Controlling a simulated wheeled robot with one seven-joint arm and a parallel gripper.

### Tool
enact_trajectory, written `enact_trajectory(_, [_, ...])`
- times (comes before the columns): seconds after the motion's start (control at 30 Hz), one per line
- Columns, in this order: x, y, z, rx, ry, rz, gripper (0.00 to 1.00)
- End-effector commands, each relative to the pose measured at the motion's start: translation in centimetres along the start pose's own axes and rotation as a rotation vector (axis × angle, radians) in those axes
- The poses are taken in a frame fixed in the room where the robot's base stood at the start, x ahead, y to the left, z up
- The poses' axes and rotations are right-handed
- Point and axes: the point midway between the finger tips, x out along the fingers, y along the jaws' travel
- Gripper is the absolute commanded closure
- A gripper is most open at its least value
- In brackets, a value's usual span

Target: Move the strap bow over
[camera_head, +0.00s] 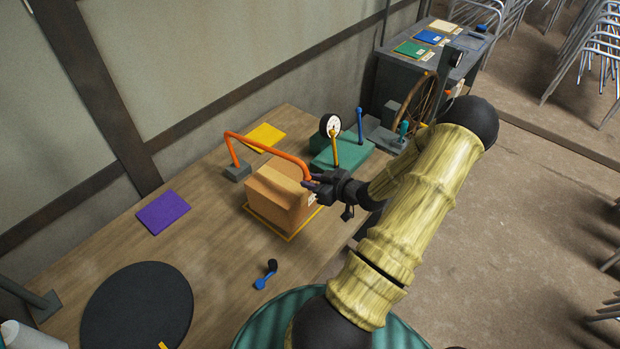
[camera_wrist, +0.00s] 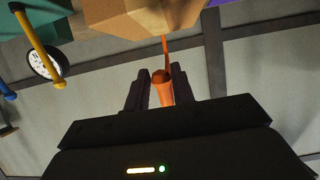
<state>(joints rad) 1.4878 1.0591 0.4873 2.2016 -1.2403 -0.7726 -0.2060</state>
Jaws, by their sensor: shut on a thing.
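The strap bow (camera_head: 268,145) is a bent orange bar. It rises from a grey block (camera_head: 237,171) at the left of a cardboard box (camera_head: 281,199) and runs above and behind the box to its right side. My gripper (camera_head: 313,183) is shut on its right end, close to the box's upper right edge. In the wrist view the orange end of the bow (camera_wrist: 164,90) lies between my two dark fingers (camera_wrist: 160,95), and the box (camera_wrist: 150,20) shows beyond them. The box stands upright inside a yellow outline (camera_head: 258,222) on the wooden table (camera_head: 190,235).
A green unit with a white gauge (camera_head: 330,125) and yellow and blue levers stands behind my gripper. Purple (camera_head: 163,212) and yellow (camera_head: 265,137) sheets, a black disc (camera_head: 138,308) and a small blue-handled tool (camera_head: 266,275) lie on the table. A spoked wheel (camera_head: 417,105) stands at the right.

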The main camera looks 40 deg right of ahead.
Motion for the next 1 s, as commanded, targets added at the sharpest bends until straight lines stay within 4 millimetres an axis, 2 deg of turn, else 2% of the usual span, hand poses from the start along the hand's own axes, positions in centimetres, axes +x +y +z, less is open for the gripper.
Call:
enact_trajectory(0.1, [-0.2,0.1,0.6,0.001,-0.003,0.002,0.88])
enact_trajectory(0.47, [-0.2,0.1,0.7,0.001,-0.002,0.003,0.88])
enact_trajectory(1.0, [-0.1,0.1,3.8,0.002,-0.003,0.003,0.88])
